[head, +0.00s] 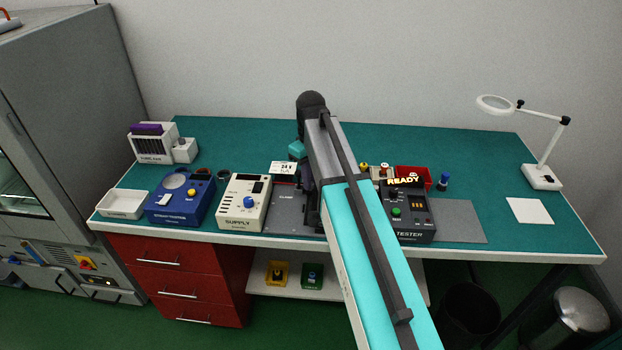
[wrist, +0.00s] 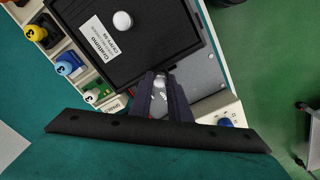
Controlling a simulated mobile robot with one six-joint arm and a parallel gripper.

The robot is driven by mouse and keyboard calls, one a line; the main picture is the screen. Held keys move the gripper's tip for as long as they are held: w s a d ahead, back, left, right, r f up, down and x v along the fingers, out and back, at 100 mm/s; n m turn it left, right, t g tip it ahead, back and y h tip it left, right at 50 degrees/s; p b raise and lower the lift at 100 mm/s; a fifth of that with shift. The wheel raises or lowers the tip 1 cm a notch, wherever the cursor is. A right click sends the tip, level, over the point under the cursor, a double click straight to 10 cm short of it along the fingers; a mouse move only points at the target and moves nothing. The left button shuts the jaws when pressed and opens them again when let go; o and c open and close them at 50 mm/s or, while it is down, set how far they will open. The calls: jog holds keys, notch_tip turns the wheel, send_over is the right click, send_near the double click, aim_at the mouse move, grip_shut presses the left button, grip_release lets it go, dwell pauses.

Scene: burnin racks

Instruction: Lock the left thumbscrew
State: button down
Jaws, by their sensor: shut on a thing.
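In the wrist view, a black box-like module (wrist: 150,42) with a white label lies on a grey plate. A pale round knob (wrist: 122,20) stands on its upper part, clear of my gripper. My gripper (wrist: 160,78) is at the module's lower edge, its two dark fingers shut around a small silvery knob, the left thumbscrew (wrist: 159,83). The fingers hide most of this screw, and I cannot tell how far it is turned. In the head view my arm covers the module and the gripper.
The cream supply box (head: 243,203) stands left of the arm, with a blue tester (head: 180,203) beyond it. The black tester showing READY (head: 408,215) is close on the right. A magnifier lamp (head: 541,177) stands far right. The green bench top (head: 450,150) is clear behind.

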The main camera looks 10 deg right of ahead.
jog(key=shift+m, duration=0.4)
jog(key=m, duration=0.7)
jog(key=shift+m+p, duration=0.35)
jog(key=shift+m, duration=0.05)
jog(key=m, duration=0.9)
jog(key=c, duration=1.7)
grip_release()
jog(key=shift+o, duration=0.2)
